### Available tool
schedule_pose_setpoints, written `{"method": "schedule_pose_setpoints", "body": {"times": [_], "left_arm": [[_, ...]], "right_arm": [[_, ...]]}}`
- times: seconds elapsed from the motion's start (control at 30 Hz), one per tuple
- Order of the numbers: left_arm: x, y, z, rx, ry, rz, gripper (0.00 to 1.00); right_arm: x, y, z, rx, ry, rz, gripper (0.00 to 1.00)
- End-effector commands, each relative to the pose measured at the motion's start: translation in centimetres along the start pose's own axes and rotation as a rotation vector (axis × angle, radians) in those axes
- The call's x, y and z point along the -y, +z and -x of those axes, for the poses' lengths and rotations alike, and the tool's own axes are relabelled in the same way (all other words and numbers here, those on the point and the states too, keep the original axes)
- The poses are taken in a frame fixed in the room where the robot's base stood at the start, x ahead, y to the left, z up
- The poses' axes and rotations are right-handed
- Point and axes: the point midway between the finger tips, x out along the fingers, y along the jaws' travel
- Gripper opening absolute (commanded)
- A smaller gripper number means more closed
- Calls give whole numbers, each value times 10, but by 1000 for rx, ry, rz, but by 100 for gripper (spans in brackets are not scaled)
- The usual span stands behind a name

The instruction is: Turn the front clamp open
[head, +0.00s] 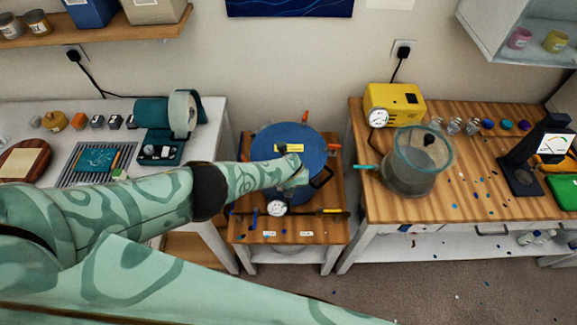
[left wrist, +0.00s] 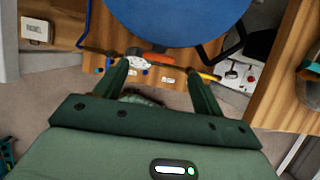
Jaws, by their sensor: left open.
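The blue round lid (head: 275,143) of a pot sits on a small wooden table in the middle of the head view. Orange clamps stand around its rim, one at the back (head: 305,117) and one at the right (head: 335,146). In the left wrist view, an orange clamp handle (left wrist: 158,57) lies at the lid's near edge. I take it for the front clamp; my arm seems to hide it in the head view. My left gripper (left wrist: 160,72) is open, its fingers either side of the handle in that picture. Contact cannot be told. My right gripper is not in view.
A pressure gauge (head: 276,208) sits at the pot's front. A yellow-and-black tool (head: 331,212) lies near the table's front edge. The right bench holds a clear vessel (head: 411,165) and a yellow pump (head: 394,100). The left bench holds a grille tray (head: 70,168).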

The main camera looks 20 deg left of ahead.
Motion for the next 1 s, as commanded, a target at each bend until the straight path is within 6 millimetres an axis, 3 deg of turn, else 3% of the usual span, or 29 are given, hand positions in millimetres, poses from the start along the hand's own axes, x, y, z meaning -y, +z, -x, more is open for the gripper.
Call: {"method": "schedule_pose_setpoints", "body": {"times": [0.03, 0.27, 0.3, 0.5, 0.7, 1.0], "left_arm": [[-1, 5, 20, 0, 0, -1, 69], [-1, 5, 68, 2, -1, -2, 69], [2, 7, 64, 9, -6, -2, 69], [0, 2, 80, 3, -1, -2, 69], [0, 2, 104, 2, 0, 0, 69], [0, 0, 109, 0, 2, 1, 69]], "right_arm": [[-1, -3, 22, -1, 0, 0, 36], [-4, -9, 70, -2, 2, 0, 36], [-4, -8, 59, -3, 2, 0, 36], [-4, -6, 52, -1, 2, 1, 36], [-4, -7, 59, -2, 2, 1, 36], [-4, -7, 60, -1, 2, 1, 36]]}}
